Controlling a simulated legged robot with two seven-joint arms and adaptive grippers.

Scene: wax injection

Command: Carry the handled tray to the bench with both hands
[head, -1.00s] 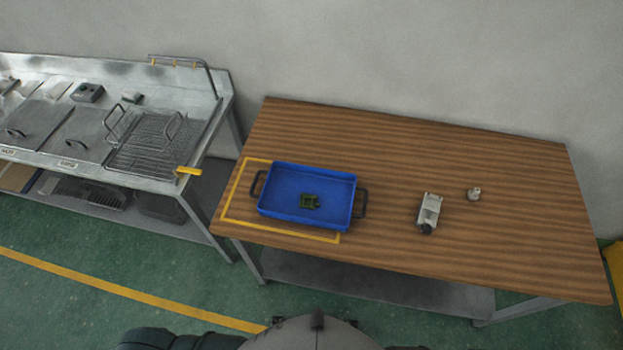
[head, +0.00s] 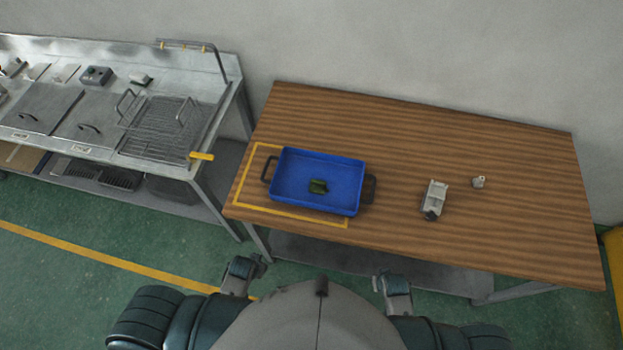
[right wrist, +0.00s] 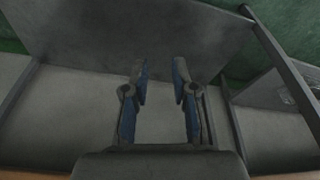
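The blue handled tray (head: 285,195) lies on the wooden bench (head: 480,140), inside and partly over a yellow taped outline at the bench's left end. It has a dark handle at each short side and holds a small dark green part (head: 318,187). In the head view my two arms show at the bottom edge, below the bench front and apart from the tray.
A grey device (head: 434,198) and a small metal piece (head: 478,182) stand on the bench right of the tray. The bench's right part is clear. A grey lower shelf (head: 370,260) shows under the bench.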

